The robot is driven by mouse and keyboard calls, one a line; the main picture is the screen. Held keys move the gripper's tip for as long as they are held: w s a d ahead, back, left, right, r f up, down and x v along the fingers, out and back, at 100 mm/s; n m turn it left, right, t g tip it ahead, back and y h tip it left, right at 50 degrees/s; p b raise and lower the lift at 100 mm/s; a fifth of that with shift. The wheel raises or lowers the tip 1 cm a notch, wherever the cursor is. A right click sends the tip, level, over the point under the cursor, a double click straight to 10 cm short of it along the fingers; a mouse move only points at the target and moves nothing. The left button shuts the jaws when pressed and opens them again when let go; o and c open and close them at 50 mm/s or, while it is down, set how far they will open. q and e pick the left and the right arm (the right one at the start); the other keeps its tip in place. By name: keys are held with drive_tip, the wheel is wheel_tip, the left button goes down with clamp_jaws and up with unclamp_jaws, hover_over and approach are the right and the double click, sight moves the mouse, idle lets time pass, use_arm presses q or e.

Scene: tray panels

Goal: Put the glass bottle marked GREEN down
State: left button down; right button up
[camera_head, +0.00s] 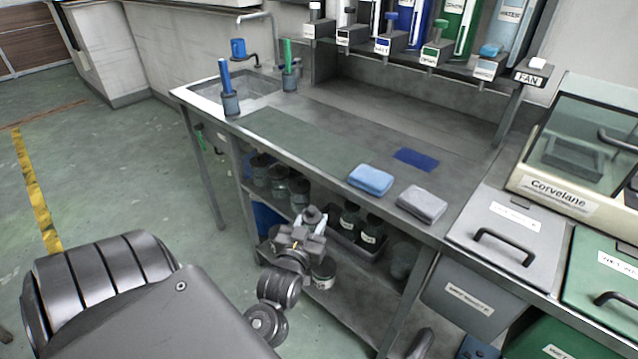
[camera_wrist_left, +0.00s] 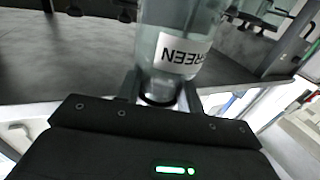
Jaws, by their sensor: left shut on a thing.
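My left gripper (camera_head: 303,238) is in front of the bench, beside its lower shelf in the head view. In the left wrist view my left gripper (camera_wrist_left: 160,92) is shut on the neck of a clear glass bottle (camera_wrist_left: 182,18). The bottle's white label reads GREEN and appears upside down. In the head view only a small pale part at the gripper (camera_head: 312,214) shows, probably the bottle; the rest is hidden or too small to tell. My right gripper is not in view.
The grey bench top (camera_head: 330,143) has free room in its middle and left. A blue sponge (camera_head: 370,180), a grey sponge (camera_head: 421,203) and a flat blue patch (camera_head: 416,160) lie at its right. Several dark bottles stand on the lower shelf. A sink (camera_head: 262,90) is at the far left.

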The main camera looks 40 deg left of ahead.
use_arm(q)
drive_tip(key=shift+s+d, duration=0.3)
drive_tip(key=shift+s, duration=0.3)
drive_tip(key=shift+w+d+f+h, duration=0.1)
drive_tip(key=shift+d+f+h, duration=0.05)
drive_tip(key=shift+d+h, duration=0.2)
drive_tip(key=d+r+m+h, duration=0.2)
drive_tip(key=d+h, duration=0.2)
drive_tip(key=d, duration=0.4)
drive_tip(key=w+d+r+m+h, duration=0.1)
drive_tip(key=d+r+m+h, duration=0.2)
drive_tip(key=d, duration=0.5)
drive_tip(key=w+d+r+m+t+h, duration=0.1)
drive_tip(key=d+r+m+h, duration=0.1)
drive_tip(key=d+h, duration=0.3)
drive_tip(key=shift+w+d+r+m, duration=0.15)
drive_tip(key=shift+d+m, duration=0.15)
drive_tip(key=shift+d, duration=0.65)
drive_tip(key=shift+w+d+r+m, duration=0.1)
drive_tip(key=shift+d+m, duration=0.2)
drive_tip(key=shift+d, duration=0.65)
drive_tip(key=s+d+r+m+g+h, duration=0.1)
drive_tip(key=d+r+m+h, duration=0.1)
drive_tip(key=d+r, duration=0.3)
drive_tip(key=shift+d+r+g+h, duration=0.3)
drive_tip(key=shift+d+r+h, duration=0.1)
drive_tip(key=shift+d+h, duration=0.3)
